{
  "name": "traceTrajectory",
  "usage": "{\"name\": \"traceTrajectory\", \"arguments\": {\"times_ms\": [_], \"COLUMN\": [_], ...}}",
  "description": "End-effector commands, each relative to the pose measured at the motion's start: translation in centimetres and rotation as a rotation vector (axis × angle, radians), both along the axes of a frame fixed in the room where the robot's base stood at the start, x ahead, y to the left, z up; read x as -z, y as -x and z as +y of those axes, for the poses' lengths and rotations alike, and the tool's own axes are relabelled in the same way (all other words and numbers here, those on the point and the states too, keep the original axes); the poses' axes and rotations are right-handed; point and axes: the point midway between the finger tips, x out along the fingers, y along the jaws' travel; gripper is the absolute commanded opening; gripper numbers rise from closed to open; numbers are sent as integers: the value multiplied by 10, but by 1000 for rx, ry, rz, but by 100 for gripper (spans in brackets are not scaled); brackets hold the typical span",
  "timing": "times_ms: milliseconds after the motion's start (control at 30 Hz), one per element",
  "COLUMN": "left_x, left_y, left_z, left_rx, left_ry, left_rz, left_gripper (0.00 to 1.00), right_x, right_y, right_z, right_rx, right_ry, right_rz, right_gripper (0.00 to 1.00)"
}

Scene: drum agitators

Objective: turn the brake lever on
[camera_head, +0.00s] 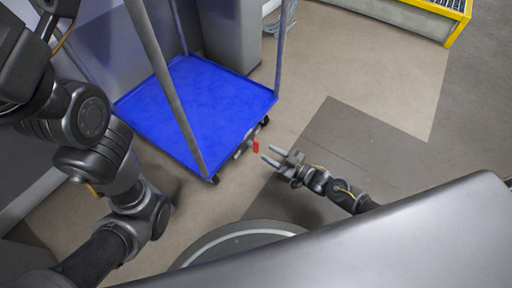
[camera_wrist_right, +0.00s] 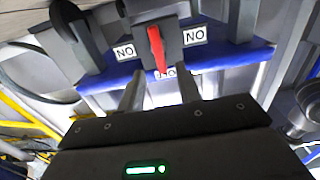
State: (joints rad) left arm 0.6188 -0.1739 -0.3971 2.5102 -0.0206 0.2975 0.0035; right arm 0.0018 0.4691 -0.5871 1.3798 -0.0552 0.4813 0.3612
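The red brake lever (camera_head: 256,147) sits on the near right edge of a blue cart (camera_head: 190,105). In the right wrist view the lever (camera_wrist_right: 157,48) is a red handle on a grey plate, with "NO" labels around it. My right gripper (camera_head: 270,156) is open, its two fingers apart, just to the right of the lever in the head view. In the right wrist view the lever appears between and beyond the fingertips (camera_wrist_right: 158,92); I cannot tell whether they touch it. My left arm shows at the left, but its gripper is out of view.
Cart posts rise from the blue deck. A black caster wheel (camera_head: 265,120) is near the lever, and another wheel shows in the right wrist view (camera_wrist_right: 75,30). A yellow-edged platform (camera_head: 445,25) stands at the far right. The floor right of the cart is clear.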

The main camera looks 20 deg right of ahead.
Motion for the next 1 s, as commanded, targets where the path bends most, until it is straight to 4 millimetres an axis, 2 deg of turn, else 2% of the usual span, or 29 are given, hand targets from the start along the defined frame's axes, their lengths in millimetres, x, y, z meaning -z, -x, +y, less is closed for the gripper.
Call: {"name": "traceTrajectory", "arguments": {"times_ms": [33,333,500,767,867,1000], "left_x": [10,30,34,34,34,34], "left_y": [0,-1,-1,-1,-1,-1], "left_z": [0,3,3,4,4,4], "left_rx": [1,1,2,2,1,1], "left_ry": [2,12,14,15,15,15], "left_rz": [2,5,6,6,6,6], "left_gripper": [0,0,0,0,0,0], "right_x": [4,3,1,0,0,0], "right_y": [-9,-45,-53,-54,-54,-54], "right_z": [7,38,44,45,45,45], "right_rx": [-1,0,0,0,0,0], "right_ry": [-2,-2,-1,-1,-1,-1], "right_rz": [-4,-2,-1,-1,-1,-1], "right_gripper": [35,35,35,35,25,7]}}
